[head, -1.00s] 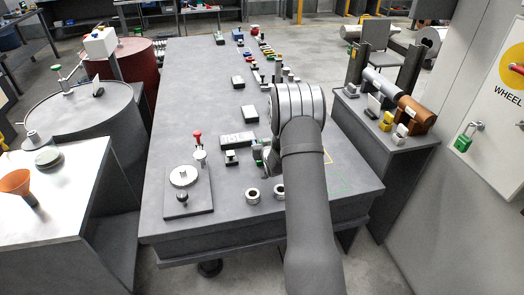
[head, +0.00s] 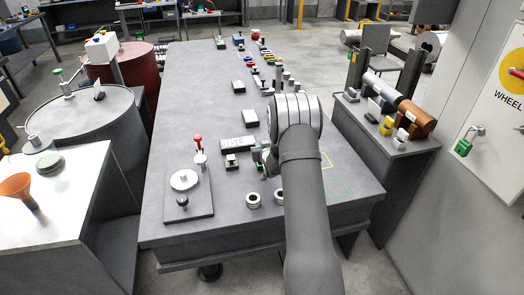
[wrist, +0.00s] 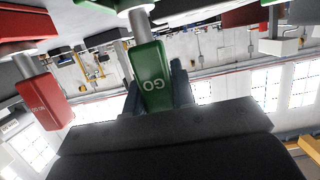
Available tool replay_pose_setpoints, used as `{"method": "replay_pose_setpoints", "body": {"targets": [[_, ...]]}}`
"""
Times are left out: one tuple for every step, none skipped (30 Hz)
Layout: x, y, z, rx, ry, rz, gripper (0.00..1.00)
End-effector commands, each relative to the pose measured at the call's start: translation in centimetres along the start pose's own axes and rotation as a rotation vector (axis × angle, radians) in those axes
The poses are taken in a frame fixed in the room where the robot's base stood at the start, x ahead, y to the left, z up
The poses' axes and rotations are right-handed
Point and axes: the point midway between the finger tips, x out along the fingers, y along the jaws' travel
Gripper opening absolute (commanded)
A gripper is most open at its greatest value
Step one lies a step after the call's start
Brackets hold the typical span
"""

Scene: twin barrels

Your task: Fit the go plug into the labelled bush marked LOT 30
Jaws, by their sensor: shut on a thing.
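The go plug has a green handle lettered GO (wrist: 153,78), which fills the middle of the wrist view. My gripper (wrist: 158,92) is shut on this handle, with a dark finger on either side. Above the handle in the picture is a pale round part; whether it touches anything there is unclear. In the head view my gripper (head: 268,160) is mostly hidden by my arm, with a little green beside it. Two metal ring-shaped bushes (head: 253,200) (head: 279,196) stand near the table's front edge. No LOT 30 marking is readable on them.
A red no-go handle (wrist: 45,101) hangs close left of the go handle in the wrist view. A plate with a round disc and knob (head: 187,194) is on the front left of the table (head: 185,110). Dark labelled blocks (head: 239,144) and small gauges crowd the middle.

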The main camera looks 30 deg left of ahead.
Motion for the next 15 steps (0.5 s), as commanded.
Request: {"method": "replay_pose_setpoints", "body": {"targets": [[0.0, 0.0, -0.2, 0.0, 0.002, 0.0, 0.0], [-0.1, 0.0, -0.3, 0.0, 0.002, 0.0, 0.0], [-0.1, 0.0, -0.6, 0.0, 0.002, 0.0, 0.0], [-0.2, 0.0, -0.8, 0.0, 0.003, 0.0, 0.0], [-0.2, 0.0, -1.0, 0.0, 0.003, 0.0, 0.0], [-0.4, 0.0, -1.5, 0.0, 0.005, -0.001, 0.0], [-0.5, 0.0, -1.9, -0.001, 0.005, -0.001, 0.0], [-0.6, 0.0, -2.2, -0.001, 0.005, -0.001, 0.0], [-0.8, 0.0, -2.9, -0.001, 0.005, -0.001, 0.0], [-0.9, 0.0, -3.4, -0.001, 0.006, -0.001, 0.0], [-1.1, 0.0, -3.9, -0.001, 0.006, -0.001, 0.0], [-1.6, 0.5, -4.4, 0.0, 0.005, 0.002, 0.0], [-2.2, 1.2, -4.6, 0.001, 0.004, 0.003, 0.0], [-2.8, 1.8, -4.8, 0.001, 0.003, 0.004, 0.0], [-3.5, 2.5, -5.2, 0.001, 0.004, 0.004, 0.0]]}}
